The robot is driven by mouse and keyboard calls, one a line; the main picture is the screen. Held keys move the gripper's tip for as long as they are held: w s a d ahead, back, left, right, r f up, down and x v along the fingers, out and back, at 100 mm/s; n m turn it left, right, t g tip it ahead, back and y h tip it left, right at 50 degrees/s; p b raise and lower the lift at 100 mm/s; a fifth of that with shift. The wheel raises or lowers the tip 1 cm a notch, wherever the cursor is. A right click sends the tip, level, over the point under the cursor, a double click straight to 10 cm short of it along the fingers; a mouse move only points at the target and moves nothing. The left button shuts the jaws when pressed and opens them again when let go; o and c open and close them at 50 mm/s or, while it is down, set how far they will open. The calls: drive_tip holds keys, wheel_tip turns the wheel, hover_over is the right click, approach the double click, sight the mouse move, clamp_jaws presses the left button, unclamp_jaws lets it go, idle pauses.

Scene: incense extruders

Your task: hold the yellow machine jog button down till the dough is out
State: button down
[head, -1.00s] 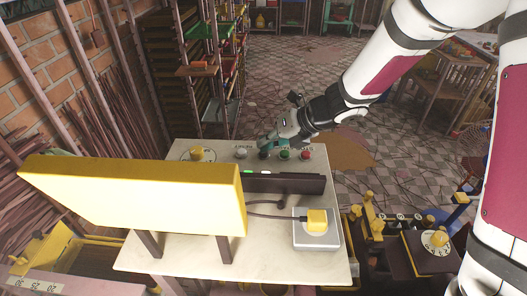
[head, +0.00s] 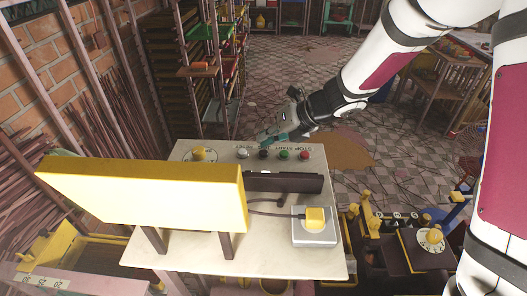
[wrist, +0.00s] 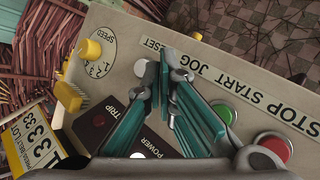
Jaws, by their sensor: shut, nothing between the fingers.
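The control panel (head: 225,150) has a row of buttons with printed labels. The black button (head: 263,154), by the JOG lettering, lies between a white button (head: 243,153) and a green button (head: 284,155). A red button (head: 304,155) is at the right. My gripper (head: 268,140) is shut and empty, just beyond the black button; a small gap seems to show. In the wrist view my gripper (wrist: 172,62) points at the panel between the white button (wrist: 150,72) and the green one (wrist: 222,112), and hides the jog button. I cannot make out any dough.
A yellow speed knob (head: 198,153) is left of the buttons. The floor right of the bench is partly clear.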

sight(266, 151)
drive_tip(key=shift+r+p, duration=1.45)
drive_tip(key=shift+r, duration=1.05)
